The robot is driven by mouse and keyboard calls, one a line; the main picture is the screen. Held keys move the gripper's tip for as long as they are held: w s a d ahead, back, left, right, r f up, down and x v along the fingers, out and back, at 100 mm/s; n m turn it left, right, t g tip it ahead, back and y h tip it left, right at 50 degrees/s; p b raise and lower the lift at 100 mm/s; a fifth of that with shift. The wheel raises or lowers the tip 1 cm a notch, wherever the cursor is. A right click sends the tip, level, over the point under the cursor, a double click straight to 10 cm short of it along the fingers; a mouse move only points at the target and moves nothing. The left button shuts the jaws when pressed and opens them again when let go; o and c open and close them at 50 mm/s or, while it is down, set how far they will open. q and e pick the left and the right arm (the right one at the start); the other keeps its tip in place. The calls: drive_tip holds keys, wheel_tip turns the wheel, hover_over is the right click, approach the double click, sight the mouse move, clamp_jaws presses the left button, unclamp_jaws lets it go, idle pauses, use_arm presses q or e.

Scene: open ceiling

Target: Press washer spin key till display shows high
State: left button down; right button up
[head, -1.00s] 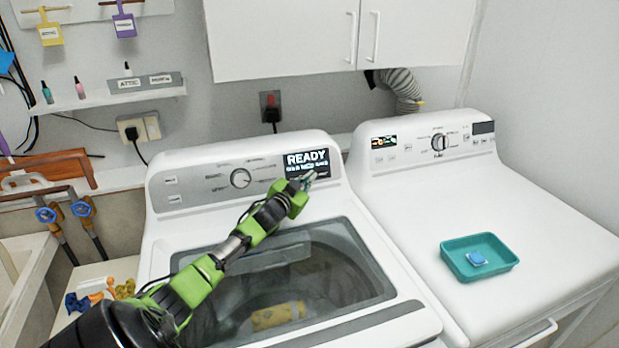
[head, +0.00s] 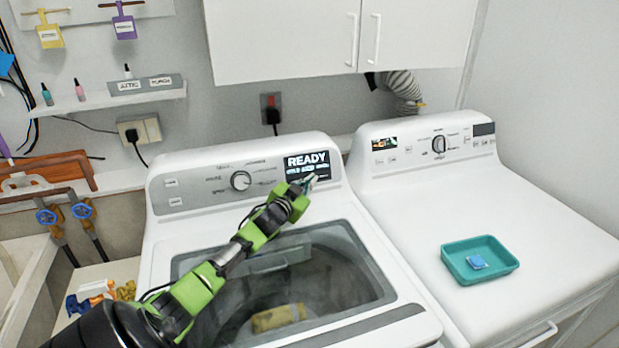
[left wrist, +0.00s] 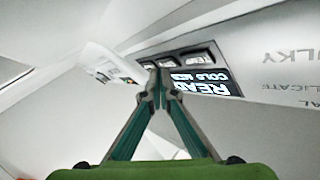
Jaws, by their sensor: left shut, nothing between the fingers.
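The washer (head: 160,235) stands at the centre, with its display (head: 307,165) lit at the right of its panel. The display reads READY, with a smaller line below whose last word I cannot read. My left gripper (head: 312,182) is shut and empty, its tips at the display's lower edge. In the left wrist view, the shut fingertips (left wrist: 157,85) overlap the upside-down display (left wrist: 212,82), which shows READY and COLD. A row of dark keys with a TEMP key (left wrist: 196,58) lies beyond the tips. The spin key is not readable, and contact is unclear. My right gripper is out of view.
A dryer (head: 530,215) stands to the right, with a teal tray (head: 452,262) holding a blue item on top. The washer's glass lid (head: 345,255) lies under my left arm. White cabinets (head: 285,40) hang above the panel.

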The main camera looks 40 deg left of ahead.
use_arm(q)
drive_tip(key=shift+s+d+f, duration=0.2)
drive_tip(key=shift+d+f, duration=0.1)
drive_tip(key=shift+f, duration=0.3)
drive_tip(key=shift+d, duration=0.1)
drive_tip(key=shift+s+d+r+p, duration=0.15)
drive_tip(key=shift+d+p, duration=0.1)
drive_tip(key=shift+p, duration=0.15)
drive_tip(key=d+r+p, duration=0.1)
drive_tip(key=s+d+p, duration=0.1)
drive_tip(key=shift+s+d+r+p, duration=0.15)
drive_tip(key=shift+d+r+p, duration=0.2)
drive_tip(key=shift+d+p, duration=0.05)
drive_tip(key=shift+s+d+r, duration=0.2)
drive_tip(key=shift+d, duration=0.1)
drive_tip(key=shift+a, duration=0.1)
